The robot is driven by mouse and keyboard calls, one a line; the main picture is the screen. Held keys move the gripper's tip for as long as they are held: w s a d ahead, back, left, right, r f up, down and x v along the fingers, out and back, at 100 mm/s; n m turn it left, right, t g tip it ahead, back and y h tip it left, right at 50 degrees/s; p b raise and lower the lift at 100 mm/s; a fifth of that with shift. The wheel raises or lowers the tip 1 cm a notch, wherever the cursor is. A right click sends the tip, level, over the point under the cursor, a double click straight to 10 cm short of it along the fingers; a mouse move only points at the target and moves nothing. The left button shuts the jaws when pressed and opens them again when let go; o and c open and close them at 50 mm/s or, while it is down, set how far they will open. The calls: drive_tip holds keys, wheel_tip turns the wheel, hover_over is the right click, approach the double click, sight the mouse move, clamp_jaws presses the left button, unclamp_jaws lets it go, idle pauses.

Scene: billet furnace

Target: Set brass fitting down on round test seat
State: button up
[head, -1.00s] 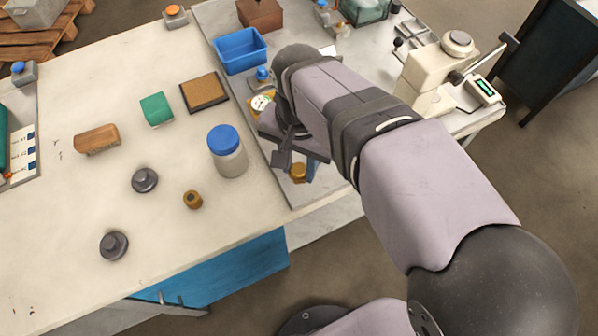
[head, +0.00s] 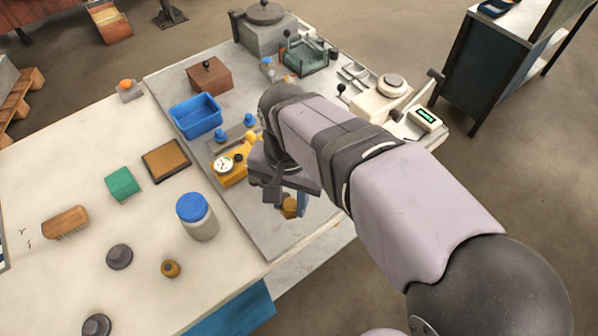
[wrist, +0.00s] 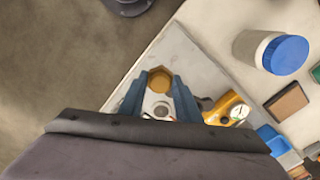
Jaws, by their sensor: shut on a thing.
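My gripper (wrist: 160,88) is shut on a brass fitting (wrist: 159,79), with a blue finger on each side of it in the wrist view. In the head view the fitting (head: 290,207) shows below my wrist, above the grey worktop near its front edge, and my arm partly covers the gripper. A pale round ring (wrist: 161,110) lies between the fingers in the wrist view, beside the fitting in the picture. It may be the round test seat, but I cannot tell for sure. I see no clear contact between fitting and ring.
A yellow gauge device (head: 230,170) stands just left of my gripper, with a blue bin (head: 195,117) behind it. A blue-lidded jar (head: 197,216) and a smaller brass piece (head: 170,268) stand on the cream table. A pale instrument (head: 385,100) is at the right.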

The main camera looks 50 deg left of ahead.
drive_tip(key=w+a+r+m+p, duration=0.2)
drive_tip(key=w+a+m+p, duration=0.2)
drive_tip(key=w+a+m, duration=0.2)
drive_tip(key=shift+w+a+r, duration=0.25)
drive_tip(key=shift+w+a, duration=1.1)
drive_tip(key=shift+w, duration=0.55)
drive_tip(key=shift+f+p, duration=1.8)
drive_tip(key=shift+f, duration=3.2)
drive_tip(key=shift+f, duration=0.15)
drive_tip(key=o, duration=1.2)
drive_tip(key=shift+o, duration=0.2)
wheel_tip(320, 180, up, 12)
drive_tip(key=b, duration=0.3)
drive_tip(key=shift+b, duration=0.35)
